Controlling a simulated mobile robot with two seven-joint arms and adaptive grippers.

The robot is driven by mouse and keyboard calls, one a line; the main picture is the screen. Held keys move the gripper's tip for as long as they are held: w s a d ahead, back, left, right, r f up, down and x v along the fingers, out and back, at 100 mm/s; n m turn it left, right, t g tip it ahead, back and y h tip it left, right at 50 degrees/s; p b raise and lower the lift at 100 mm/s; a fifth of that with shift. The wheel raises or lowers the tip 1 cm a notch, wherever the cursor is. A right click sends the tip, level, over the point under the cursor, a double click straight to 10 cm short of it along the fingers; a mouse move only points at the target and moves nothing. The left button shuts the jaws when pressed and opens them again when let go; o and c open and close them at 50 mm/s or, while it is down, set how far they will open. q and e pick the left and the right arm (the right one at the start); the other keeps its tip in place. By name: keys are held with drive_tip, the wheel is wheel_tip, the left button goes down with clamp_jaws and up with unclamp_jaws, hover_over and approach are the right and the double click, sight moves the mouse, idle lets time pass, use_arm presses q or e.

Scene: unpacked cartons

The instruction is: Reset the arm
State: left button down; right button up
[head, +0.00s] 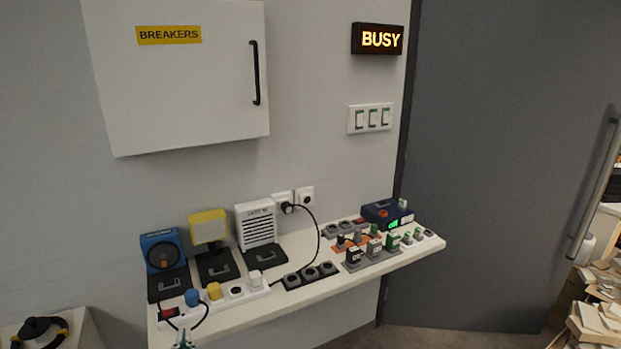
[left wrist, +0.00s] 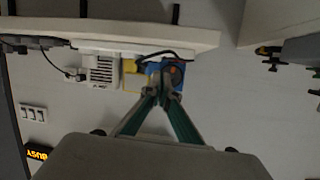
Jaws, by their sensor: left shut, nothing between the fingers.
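My left gripper (head: 184,341) shows only as its tips at the bottom edge of the head view, by the front left of the white shelf (head: 345,284). In the left wrist view the green-grey fingers (left wrist: 163,92) meet at their tips, shut and empty. That view is upside down; the blue device (left wrist: 174,72) and shelf (left wrist: 200,38) show beyond the fingertips. My right gripper is in neither view.
On the shelf stand a blue device (head: 162,252), a yellow lamp (head: 209,231), a white heater (head: 257,225), a power strip (head: 236,292) and several plugs. A breaker cabinet (head: 180,85) hangs above. A grey door (head: 490,170) is at right.

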use_arm(q)
drive_tip(key=s+d+f+m+g+h, duration=0.1)
drive_tip(key=s+d+f+m+h, duration=0.3)
drive_tip(key=s+f, duration=0.4)
drive_tip(key=s+d+f+m+g+h, duration=0.1)
drive_tip(key=s+d+f+m+h, duration=0.3)
drive_tip(key=s+f, duration=0.5)
wheel_tip(320, 180, down, 6)
drive_tip(key=shift+s+d+r+g+h, duration=0.15)
drive_tip(key=shift+d+g+h, duration=0.2)
drive_tip(key=shift+d, duration=0.55)
